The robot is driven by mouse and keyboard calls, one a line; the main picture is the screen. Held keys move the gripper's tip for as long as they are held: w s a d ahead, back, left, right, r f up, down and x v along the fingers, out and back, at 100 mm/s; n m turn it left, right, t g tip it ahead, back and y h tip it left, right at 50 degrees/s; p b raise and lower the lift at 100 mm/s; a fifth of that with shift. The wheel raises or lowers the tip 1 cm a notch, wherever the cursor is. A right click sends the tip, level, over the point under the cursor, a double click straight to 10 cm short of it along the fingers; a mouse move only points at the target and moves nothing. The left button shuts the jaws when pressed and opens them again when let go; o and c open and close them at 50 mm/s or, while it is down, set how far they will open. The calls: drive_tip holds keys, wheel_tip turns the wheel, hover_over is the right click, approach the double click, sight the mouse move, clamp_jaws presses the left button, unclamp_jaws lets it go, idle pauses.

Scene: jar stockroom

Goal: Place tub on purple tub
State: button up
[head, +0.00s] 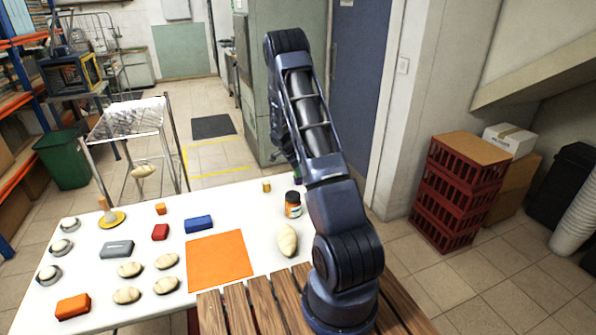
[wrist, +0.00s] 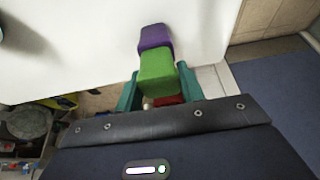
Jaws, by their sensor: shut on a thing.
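In the wrist view, a green tub (wrist: 157,72) sits between the two teal fingers of my gripper (wrist: 159,88), which is shut on it. The purple tub (wrist: 154,37) is just beyond the green tub, at the edge of the white table. The green tub overlaps the purple one's near side in this view; I cannot tell whether they touch. In the head view my arm hides the gripper and most of both tubs at the table's far right.
The white table (head: 152,205) holds an orange mat (head: 219,261), a dark jar (head: 293,205) near my arm, a blue block (head: 199,224) and several pale rolls. Red crates (head: 447,190) stand on the floor to the right. A wire trolley (head: 131,120) stands behind the table.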

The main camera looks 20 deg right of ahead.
drive_tip(key=o, duration=1)
drive_tip(key=shift+f, duration=0.1)
drive_tip(key=shift+c, duration=0.2)
drive_tip(key=v, duration=1.2)
drive_tip(key=s+a+r+n+t+y, duration=0.15)
drive_tip(key=s+r+n, duration=0.25)
drive_tip(key=s+r, duration=0.7)
drive_tip(key=s+a+r+n+t+y, duration=0.1)
drive_tip(key=s+a+r+n, duration=0.25)
drive_tip(key=s+r, duration=0.65)
drive_tip(key=s+a+r+n, duration=0.2)
drive_tip(key=s+n, duration=0.1)
drive_tip(key=s, duration=0.5)
drive_tip(key=s+a+r+n+t+y, duration=0.1)
drive_tip(key=s+r+n, duration=0.2)
drive_tip(key=s, duration=0.5)
drive_tip(key=s+a+r+n+t+y, duration=0.1)
drive_tip(key=s+a+r+n, duration=0.1)
drive_tip(key=s, duration=0.7)
drive_tip(key=shift+a+r+n, duration=0.35)
drive_tip(key=shift+r+n, duration=0.2)
drive_tip(key=shift+n, duration=0.7)
